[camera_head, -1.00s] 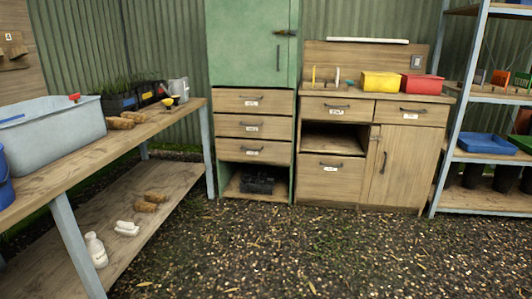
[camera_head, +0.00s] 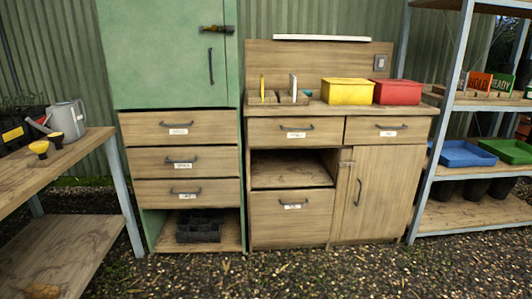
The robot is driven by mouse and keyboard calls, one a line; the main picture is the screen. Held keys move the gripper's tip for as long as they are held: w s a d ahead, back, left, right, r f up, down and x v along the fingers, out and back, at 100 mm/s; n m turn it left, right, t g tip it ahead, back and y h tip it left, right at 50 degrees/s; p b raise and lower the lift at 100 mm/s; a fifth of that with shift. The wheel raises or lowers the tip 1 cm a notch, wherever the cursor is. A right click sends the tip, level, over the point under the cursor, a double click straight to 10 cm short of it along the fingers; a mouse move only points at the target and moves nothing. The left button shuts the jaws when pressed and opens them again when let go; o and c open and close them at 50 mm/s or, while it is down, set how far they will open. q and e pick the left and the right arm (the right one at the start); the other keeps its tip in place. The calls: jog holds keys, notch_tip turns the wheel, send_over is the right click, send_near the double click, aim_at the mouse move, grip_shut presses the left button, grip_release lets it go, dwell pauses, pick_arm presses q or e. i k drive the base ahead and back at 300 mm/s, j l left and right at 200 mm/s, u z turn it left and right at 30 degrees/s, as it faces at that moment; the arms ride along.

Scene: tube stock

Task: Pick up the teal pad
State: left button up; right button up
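I cannot make out a teal pad for certain in the head view. Several thin upright pieces, one yellow (camera_head: 262,86) and one pale (camera_head: 293,86), stand in a low holder on top of the wooden cabinet (camera_head: 292,219). They are too small to identify. Neither of my grippers is in view.
A yellow box (camera_head: 347,92) and a red box (camera_head: 397,92) sit on the cabinet top. A green cabinet (camera_head: 165,60) stands left of it. A shelf rack with a blue tray (camera_head: 464,154) is at right, a workbench (camera_head: 62,161) at left. Gravel floor in front is clear.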

aim_at(308, 92)
jog(key=i+z, duration=0.15)
jog(key=i, duration=0.25)
jog(key=i+j+z, duration=0.2)
jog(key=i, duration=0.2)
jog(key=i+j+z, duration=0.15)
jog(key=i, duration=0.2)
